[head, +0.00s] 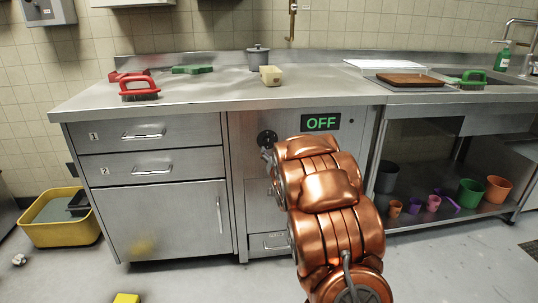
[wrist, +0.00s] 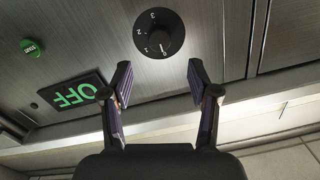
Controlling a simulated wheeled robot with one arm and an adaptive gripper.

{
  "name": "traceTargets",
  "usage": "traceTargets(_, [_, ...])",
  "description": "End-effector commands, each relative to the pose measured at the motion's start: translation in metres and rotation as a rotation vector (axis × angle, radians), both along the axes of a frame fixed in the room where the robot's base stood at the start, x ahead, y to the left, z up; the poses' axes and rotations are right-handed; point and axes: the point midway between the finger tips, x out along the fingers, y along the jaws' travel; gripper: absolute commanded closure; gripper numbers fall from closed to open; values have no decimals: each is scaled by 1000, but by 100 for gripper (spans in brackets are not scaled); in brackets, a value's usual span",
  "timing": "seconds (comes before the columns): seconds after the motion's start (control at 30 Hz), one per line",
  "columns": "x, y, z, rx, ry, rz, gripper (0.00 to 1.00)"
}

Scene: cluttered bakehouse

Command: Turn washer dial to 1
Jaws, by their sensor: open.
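The washer dial (wrist: 159,35) is a round black knob with white figures 0 to 3, set in a brushed metal front panel. In the head view my copper arm mostly hides my gripper.
A green START button (wrist: 32,48) is on the same panel. Above is a steel counter (head: 215,93) with brushes and a lidded pot (head: 258,58). Drawers (head: 146,133) are at left; an open shelf (head: 450,205) with cups and buckets is at right. A yellow tub (head: 60,233) stands far left.

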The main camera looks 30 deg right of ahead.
Motion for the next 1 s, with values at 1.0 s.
traceTargets(1.0, [72,-29,-1,-4,-20,2,40])
